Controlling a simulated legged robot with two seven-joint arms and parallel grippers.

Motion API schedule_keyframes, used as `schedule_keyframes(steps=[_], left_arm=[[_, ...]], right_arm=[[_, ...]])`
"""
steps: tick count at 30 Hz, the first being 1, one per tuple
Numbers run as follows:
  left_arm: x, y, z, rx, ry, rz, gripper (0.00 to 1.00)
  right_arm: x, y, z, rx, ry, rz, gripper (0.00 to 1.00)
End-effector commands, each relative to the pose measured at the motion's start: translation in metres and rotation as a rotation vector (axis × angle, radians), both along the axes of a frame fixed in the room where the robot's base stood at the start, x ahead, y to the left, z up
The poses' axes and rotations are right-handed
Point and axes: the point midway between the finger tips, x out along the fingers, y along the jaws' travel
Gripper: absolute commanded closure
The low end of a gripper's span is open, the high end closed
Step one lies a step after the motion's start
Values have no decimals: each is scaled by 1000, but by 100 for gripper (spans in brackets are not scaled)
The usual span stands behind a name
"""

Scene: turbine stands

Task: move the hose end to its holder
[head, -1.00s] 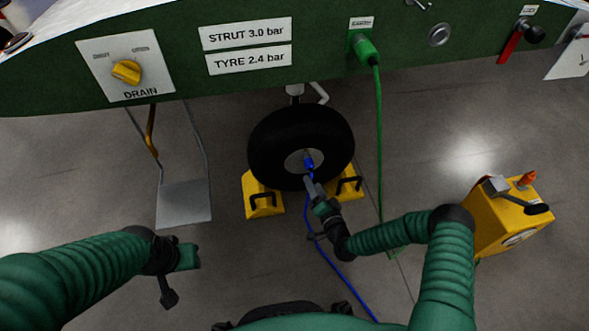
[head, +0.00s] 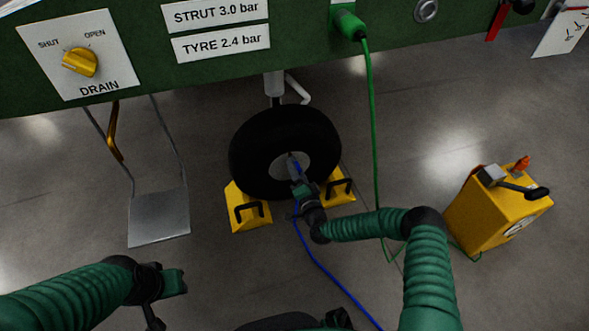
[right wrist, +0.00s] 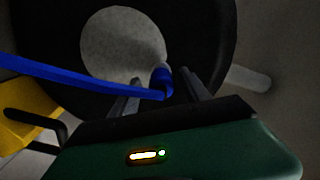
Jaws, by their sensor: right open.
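The blue hose (head: 322,268) runs from the floor up to the wheel hub (head: 283,166). Its blue end (right wrist: 162,80) is at the grey hub disc in the right wrist view. My right gripper (head: 294,172) is in front of the hub. In the right wrist view its two fingers (right wrist: 160,88) stand apart on either side of the hose end, with gaps showing. My left gripper (head: 176,281) is low at the left, far from the hose; its jaws are too unclear to read. I cannot make out a hose holder.
Yellow chocks (head: 246,212) sit against the tyre (head: 240,150). A yellow box (head: 490,215) with a lever stands at right. A green cable (head: 373,130) hangs from the green panel (head: 300,45). A grey step plate (head: 160,218) hangs at left.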

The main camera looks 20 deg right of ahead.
Motion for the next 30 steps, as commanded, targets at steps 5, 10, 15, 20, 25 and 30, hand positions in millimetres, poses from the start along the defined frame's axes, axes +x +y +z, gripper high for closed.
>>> schedule_keyframes(steps=[5, 10, 15, 20, 25, 30], left_arm=[[0, 0, 1, 0, 0, 0, 64], [0, 0, 3, 0, 0, 0, 64], [0, 0, 2, 0, 0, 0, 64], [0, 0, 3, 0, 0, 0, 64], [0, 0, 3, 0, 0, 0, 64], [0, 0, 3, 0, 0, 0, 64]], right_arm=[[0, 0, 1, 0, 0, 0, 45], [0, 2, 3, -1, 0, 2, 45], [0, 1, 2, 0, 0, 1, 45], [0, 1, 1, 0, 0, 0, 45], [0, 1, 1, 0, 0, 1, 66], [0, 1, 1, 0, 0, 1, 89]])
